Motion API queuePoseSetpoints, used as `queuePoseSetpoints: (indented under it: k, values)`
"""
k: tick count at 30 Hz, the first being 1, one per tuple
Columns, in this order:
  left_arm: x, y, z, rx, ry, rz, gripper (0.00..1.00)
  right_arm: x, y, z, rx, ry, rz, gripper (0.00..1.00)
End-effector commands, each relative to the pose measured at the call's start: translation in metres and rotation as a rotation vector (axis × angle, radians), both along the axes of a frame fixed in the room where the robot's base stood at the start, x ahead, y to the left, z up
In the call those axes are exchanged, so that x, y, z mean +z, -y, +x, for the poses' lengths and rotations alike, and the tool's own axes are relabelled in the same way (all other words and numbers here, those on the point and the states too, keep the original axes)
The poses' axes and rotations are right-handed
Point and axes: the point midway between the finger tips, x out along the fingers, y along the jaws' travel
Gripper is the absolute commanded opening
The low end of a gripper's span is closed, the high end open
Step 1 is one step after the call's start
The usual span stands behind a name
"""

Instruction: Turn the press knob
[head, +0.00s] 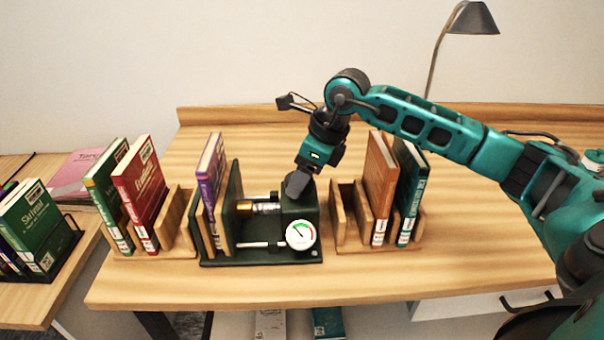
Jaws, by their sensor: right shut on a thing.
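The press (310,214) is a dark green device in the middle of the table, with a metal screw, a thin rod and a round white gauge (300,235) on its front. A purple book (211,175) stands upright in its left part, beside the dark upright plate. My right gripper (297,190) points down at the top of the press block and is shut on the press knob, which the gripper hides. My left gripper is not in view.
A wooden rack (180,218) with a green and a red book stands left of the press. Another wooden rack (345,215) with an orange and a dark green book stands close on the right. A lamp (474,18) is behind. The table's right side (480,250) is clear.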

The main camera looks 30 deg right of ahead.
Motion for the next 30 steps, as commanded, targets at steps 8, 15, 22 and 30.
queuePoseSetpoints:
  k: [8, 15, 22, 30]
  values:
    - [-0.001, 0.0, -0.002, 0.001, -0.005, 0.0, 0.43, 0.0, 0.0, 0.0, -0.001, 0.0, 0.0, 0.3]
    - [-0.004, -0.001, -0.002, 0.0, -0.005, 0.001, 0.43, 0.0, -0.001, 0.0, -0.046, -0.001, 0.001, 0.3]
    - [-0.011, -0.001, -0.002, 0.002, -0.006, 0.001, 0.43, -0.001, -0.001, -0.001, -0.183, 0.0, 0.001, 0.3]
    - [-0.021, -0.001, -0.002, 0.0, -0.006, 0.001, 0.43, -0.001, -0.003, -0.001, -0.384, 0.001, 0.003, 0.3]
